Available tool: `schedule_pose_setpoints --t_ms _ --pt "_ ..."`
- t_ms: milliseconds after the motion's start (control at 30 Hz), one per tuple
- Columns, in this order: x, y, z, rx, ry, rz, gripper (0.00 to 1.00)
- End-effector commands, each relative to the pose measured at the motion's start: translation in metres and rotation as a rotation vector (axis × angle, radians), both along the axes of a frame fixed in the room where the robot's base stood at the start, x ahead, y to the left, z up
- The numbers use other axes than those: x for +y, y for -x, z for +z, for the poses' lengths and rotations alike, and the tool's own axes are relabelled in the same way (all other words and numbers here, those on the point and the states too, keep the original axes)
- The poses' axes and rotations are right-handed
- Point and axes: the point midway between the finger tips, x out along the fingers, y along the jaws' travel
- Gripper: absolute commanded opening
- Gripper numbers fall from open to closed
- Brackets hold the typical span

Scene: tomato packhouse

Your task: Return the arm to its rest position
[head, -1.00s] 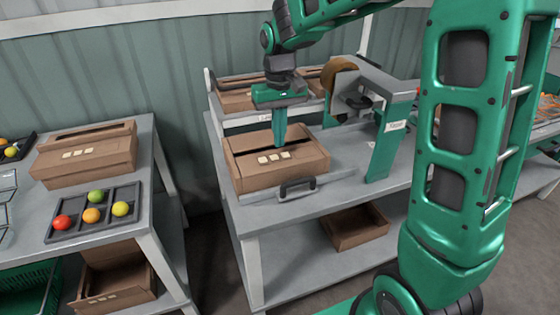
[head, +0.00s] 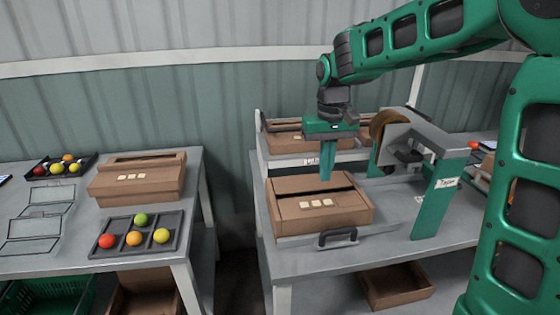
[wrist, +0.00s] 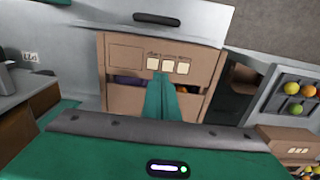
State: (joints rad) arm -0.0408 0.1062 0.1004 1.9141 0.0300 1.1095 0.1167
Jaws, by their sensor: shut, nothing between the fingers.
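My gripper (head: 326,172) is at the end of my green arm, over the back part of a cardboard box on the right table. Its green fingers are together with nothing between them. The wrist view also shows the shut fingers (wrist: 160,98) in front of the same box. That cardboard box (head: 300,212) has three pale labels on its top and a dark open slot, with purple and orange things showing inside in the wrist view. Whether the fingertips touch the box I cannot tell.
A tape machine (head: 435,205) marked "Taper" stands right of the box. Another box (head: 290,143) sits on a raised shelf behind. A black handle (head: 338,237) is at the front. The left table holds a box (head: 140,188) and a tray (head: 122,238) of coloured tomatoes. A gap separates the tables.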

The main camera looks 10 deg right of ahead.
Motion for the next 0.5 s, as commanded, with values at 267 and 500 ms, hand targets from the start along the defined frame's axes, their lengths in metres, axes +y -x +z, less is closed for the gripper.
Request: schedule_pose_setpoints --t_ms 267,500 --pt "-0.075 0.068 0.007 -0.007 0.03 -0.147 0.0" --pt "-0.145 0.178 -0.004 -0.003 0.037 -0.343 0.0"
